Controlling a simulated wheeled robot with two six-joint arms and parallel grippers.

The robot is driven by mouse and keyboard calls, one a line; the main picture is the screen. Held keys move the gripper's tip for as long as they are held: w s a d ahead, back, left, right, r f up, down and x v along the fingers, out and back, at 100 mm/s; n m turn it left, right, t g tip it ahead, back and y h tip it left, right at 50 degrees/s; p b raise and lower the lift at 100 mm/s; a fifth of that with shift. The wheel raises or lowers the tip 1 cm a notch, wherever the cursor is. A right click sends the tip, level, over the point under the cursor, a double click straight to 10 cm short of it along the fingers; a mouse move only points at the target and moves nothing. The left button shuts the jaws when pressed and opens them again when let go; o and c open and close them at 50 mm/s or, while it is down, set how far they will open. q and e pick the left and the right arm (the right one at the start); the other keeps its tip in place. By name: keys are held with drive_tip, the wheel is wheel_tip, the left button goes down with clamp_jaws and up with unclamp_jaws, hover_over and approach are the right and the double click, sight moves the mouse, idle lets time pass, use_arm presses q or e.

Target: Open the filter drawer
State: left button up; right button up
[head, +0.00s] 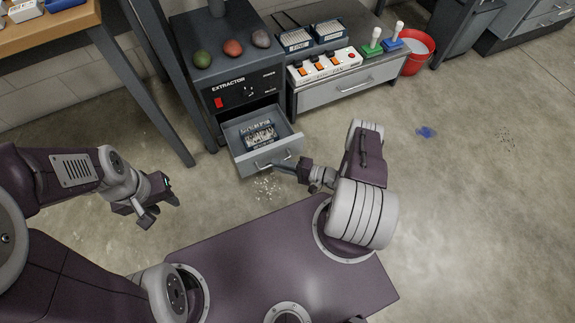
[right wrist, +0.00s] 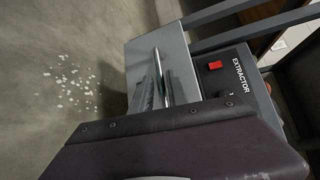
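The filter drawer (head: 248,163) under the extractor (head: 240,90) stands pulled out. A blue-edged filter unit (head: 260,134) lies inside it. The drawer front has a metal bar handle (head: 262,167). My right gripper (head: 279,166) is at the right part of this handle. In the right wrist view the bar (right wrist: 158,66) runs between the fingers (right wrist: 159,90), which look closed on it. The grey drawer front (right wrist: 182,58) shows behind. My left gripper (head: 160,204) is open and empty above the floor, left of the drawer.
Pale crumbs (head: 267,186) lie on the floor before the drawer. Three stones (head: 232,47) sit on the extractor's top. To its right a low cabinet (head: 350,84) carries a switch strip (head: 325,66). A red bucket (head: 417,55) stands beyond. Open floor lies to the right.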

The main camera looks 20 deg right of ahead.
drive_tip(key=p+v, duration=0.1)
drive_tip(key=v, duration=0.6)
drive_tip(key=shift+p, duration=0.4)
